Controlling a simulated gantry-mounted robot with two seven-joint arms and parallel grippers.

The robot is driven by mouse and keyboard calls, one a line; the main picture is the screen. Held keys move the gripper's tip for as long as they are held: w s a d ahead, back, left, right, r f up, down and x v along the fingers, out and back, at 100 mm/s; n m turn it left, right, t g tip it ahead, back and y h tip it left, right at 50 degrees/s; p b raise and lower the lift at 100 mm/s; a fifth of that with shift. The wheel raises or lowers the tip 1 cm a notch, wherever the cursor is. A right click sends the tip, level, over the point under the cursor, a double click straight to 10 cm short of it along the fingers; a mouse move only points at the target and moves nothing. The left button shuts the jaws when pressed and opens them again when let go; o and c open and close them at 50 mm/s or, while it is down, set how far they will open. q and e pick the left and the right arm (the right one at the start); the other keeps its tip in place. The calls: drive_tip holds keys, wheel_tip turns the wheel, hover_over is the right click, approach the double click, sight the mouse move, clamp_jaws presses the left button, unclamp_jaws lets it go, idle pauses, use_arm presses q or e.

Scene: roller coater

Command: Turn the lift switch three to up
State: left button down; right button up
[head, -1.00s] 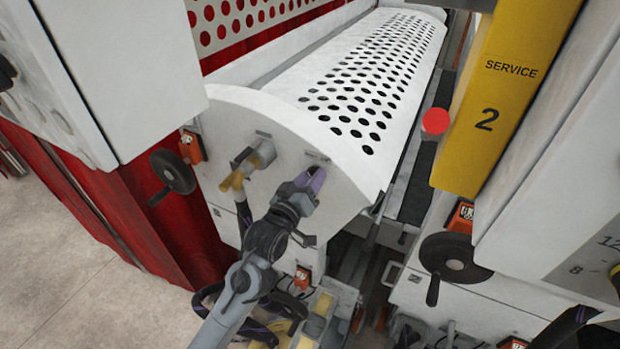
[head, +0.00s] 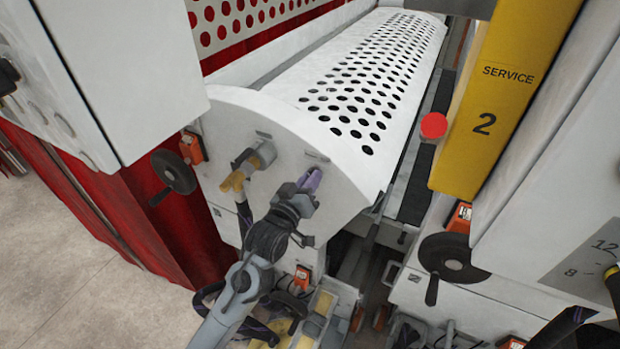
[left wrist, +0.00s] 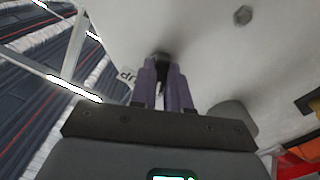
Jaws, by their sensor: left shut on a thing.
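My left gripper (head: 309,181), with purple fingers, is at the white end panel (head: 335,205) of the perforated roller cover. Its fingers are shut on a small dark switch knob, mostly hidden by them in the head view. In the left wrist view the fingers (left wrist: 163,76) close around the dark knob (left wrist: 162,57) against the pale panel. A small white label with partly hidden lettering (left wrist: 128,76) sits beside it. I cannot read the switch position. My right gripper is not in view.
Left of my gripper, a grey fitting with a yellow handle (head: 235,181) projects from the panel. Black handwheels stand left (head: 175,172) and right (head: 452,258). A yellow "SERVICE 2" post (head: 490,110) with a red button (head: 433,126) rises at right.

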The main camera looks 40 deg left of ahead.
use_arm(q)
drive_tip(key=shift+m+p, duration=4.1)
drive_tip(key=shift+m, duration=1.5)
drive_tip(key=c, duration=1.1)
unclamp_jaws()
